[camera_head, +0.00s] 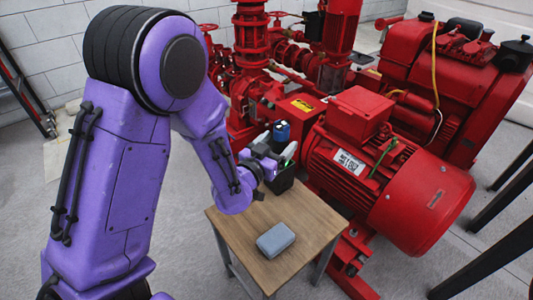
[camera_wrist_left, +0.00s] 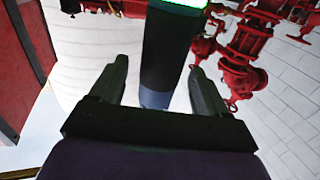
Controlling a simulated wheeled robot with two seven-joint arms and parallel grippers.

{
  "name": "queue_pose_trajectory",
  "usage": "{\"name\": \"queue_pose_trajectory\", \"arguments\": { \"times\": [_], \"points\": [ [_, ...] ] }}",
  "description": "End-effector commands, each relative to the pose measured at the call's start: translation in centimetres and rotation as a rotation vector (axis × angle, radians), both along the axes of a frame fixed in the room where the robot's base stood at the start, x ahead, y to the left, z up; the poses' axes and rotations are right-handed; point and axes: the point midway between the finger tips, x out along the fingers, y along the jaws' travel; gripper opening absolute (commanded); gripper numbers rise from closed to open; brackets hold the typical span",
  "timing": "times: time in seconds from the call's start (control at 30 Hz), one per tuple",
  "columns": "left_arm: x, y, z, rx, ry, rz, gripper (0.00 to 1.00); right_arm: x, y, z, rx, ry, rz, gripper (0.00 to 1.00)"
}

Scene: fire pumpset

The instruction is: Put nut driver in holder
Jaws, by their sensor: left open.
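In the head view, an upright blue-and-black tool (camera_head: 282,131), which looks like the nut driver, stands at the back of the small table, above a black holder (camera_head: 281,184). My left gripper (camera_head: 274,148) is at this tool with its jaws open. In the left wrist view, which looks upside down, a dark body (camera_wrist_left: 170,50) with a blue-grey end lies between the two fingers of my left gripper (camera_wrist_left: 160,70), with gaps showing beside it. A bright green edge shows at its far end. Whether the tool sits inside the holder is hard to tell. My right gripper is out of view.
A grey-blue case (camera_head: 276,240) lies near the front of the wooden table (camera_head: 240,225). A large red motor (camera_head: 365,170) stands close on the right, with red pipes and pumps (camera_head: 250,50) behind. Floor is free at the table's front left.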

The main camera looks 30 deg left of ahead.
Motion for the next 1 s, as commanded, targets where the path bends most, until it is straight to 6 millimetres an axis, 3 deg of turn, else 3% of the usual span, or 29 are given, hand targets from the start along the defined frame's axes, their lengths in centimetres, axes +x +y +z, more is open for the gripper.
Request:
{"name": "queue_pose_trajectory", "arguments": {
  "times": [0.17, 0.23, 0.5, 0.7, 1.0],
  "points": [
    [-4.5, 0.1, 0.0, 0.002, 0.002, 0.0, 0.76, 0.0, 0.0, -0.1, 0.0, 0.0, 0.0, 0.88],
    [-4.9, 0.1, 1.0, 0.005, 0.005, -0.002, 0.76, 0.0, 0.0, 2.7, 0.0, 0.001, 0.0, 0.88],
    [-7.8, 0.1, 0.7, 0.002, 0.008, -0.002, 0.76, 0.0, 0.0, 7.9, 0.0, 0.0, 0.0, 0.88],
    [-9.9, 0.2, 0.2, 0.003, 0.003, -0.001, 0.76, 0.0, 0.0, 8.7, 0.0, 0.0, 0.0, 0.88],
    [-10.2, 0.2, 0.0, 0.0, 0.0, 0.001, 0.76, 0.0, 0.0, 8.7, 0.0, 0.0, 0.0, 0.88]
  ]
}}
